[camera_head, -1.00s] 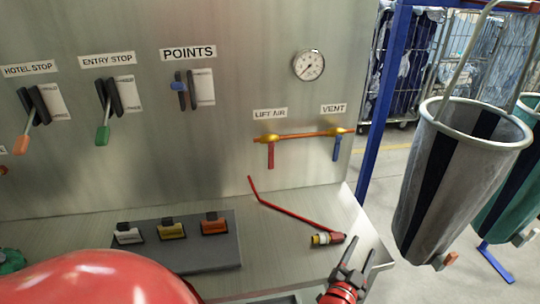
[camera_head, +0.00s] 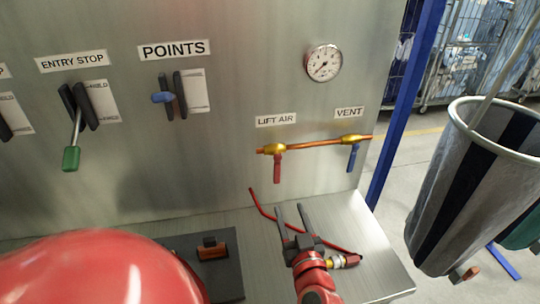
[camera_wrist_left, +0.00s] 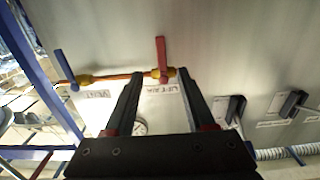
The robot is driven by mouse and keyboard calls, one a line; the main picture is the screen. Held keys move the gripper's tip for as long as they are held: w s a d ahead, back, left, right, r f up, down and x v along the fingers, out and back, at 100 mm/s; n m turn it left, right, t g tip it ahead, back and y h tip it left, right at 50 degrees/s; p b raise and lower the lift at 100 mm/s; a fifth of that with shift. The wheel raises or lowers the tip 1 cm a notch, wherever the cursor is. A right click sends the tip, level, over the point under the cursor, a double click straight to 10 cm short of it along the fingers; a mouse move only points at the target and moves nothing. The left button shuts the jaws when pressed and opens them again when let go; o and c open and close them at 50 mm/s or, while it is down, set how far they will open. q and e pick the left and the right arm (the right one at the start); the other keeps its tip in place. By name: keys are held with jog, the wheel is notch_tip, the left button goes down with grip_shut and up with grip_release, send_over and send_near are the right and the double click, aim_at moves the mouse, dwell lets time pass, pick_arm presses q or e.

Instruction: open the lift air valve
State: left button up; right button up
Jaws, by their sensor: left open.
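The lift air valve (camera_head: 278,164) is a brass body with a red lever hanging straight down, on a copper pipe below the LIFT AIR label (camera_head: 276,119). Its lever is across the pipe. My left gripper (camera_head: 290,208) is open and empty, fingers pointing up toward the panel, below the red lever and apart from it. In the left wrist view, which is upside down, the red lever (camera_wrist_left: 161,50) stands beyond the gap between the open fingertips (camera_wrist_left: 160,76). My right gripper is not in view.
The vent valve (camera_head: 353,150) with a blue lever sits right on the same pipe. A pressure gauge (camera_head: 323,63) is above. A red hose (camera_head: 262,208) with a brass fitting lies on the steel ledge (camera_head: 375,265). A grey bag (camera_head: 465,185) hangs at the right.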

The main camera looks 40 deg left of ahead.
aim_at(277, 175)
pick_arm(q)
jog(key=p+x, duration=0.2)
jog(key=x, duration=0.6)
jog(key=p+x, duration=0.2)
jog(key=x, duration=0.6)
jog(key=shift+s+a+r, duration=0.1)
jog(key=shift+a+r, duration=0.05)
jog(key=shift+r, duration=0.1)
jog(key=shift+w+a+f+p, duration=0.1)
jog(key=shift+w+a+p, duration=0.15)
jog(key=shift+a+p, duration=0.05)
grip_shut()
dwell(0.5)
